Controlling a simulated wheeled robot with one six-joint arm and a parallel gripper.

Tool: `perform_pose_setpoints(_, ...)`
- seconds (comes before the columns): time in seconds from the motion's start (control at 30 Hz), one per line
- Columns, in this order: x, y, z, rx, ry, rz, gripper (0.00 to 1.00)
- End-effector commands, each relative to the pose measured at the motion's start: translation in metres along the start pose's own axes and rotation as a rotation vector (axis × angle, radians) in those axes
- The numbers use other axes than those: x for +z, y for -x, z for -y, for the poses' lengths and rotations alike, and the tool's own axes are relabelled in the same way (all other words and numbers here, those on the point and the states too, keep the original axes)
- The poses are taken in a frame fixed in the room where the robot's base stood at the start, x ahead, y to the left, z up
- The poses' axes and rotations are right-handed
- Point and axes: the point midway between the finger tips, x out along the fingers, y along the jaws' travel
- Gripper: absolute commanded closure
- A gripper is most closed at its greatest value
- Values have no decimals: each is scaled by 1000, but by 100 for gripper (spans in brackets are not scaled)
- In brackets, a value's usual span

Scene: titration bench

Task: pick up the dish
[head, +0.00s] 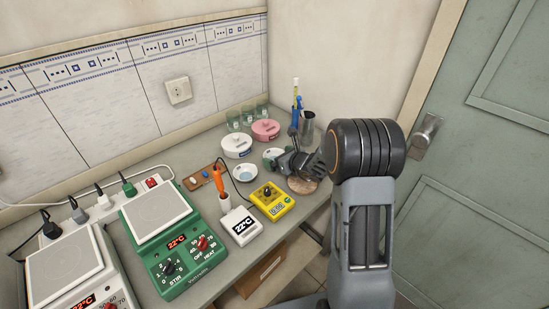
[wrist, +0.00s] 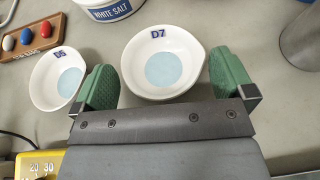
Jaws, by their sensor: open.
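Two small white dishes with pale blue discs inside show in the wrist view. The one marked D7 (wrist: 163,38) lies between the green finger pads of my gripper (wrist: 164,68), which is open. A gap shows on each side of the dish, and I cannot tell the height of the pads over the bench. The other dish (wrist: 42,92), with a mark that looks like D5, sits just left of the left pad. In the head view this left dish (head: 245,174) is clear, and my gripper (head: 280,160) partly hides the D7 dish.
A metal beaker (head: 307,127) stands close on the right. A wooden tray (wrist: 30,38), a yellow meter (head: 271,202) and a green hotplate (head: 165,254) lie to the left and front.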

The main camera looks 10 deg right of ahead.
Motion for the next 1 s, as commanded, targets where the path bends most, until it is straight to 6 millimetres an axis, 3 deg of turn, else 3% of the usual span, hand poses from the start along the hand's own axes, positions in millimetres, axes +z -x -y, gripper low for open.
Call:
perform_pose_setpoints(0.13,0,-10,0,-1,-1,-1,0)
perform_pose_setpoints(0.4,0,-11,0,-1,-1,0,1)
perform_pose_setpoints(0.77,0,-11,0,-1,-1,0,35)
perform_pose_setpoints(1.0,0,-10,0,-1,0,1,36)
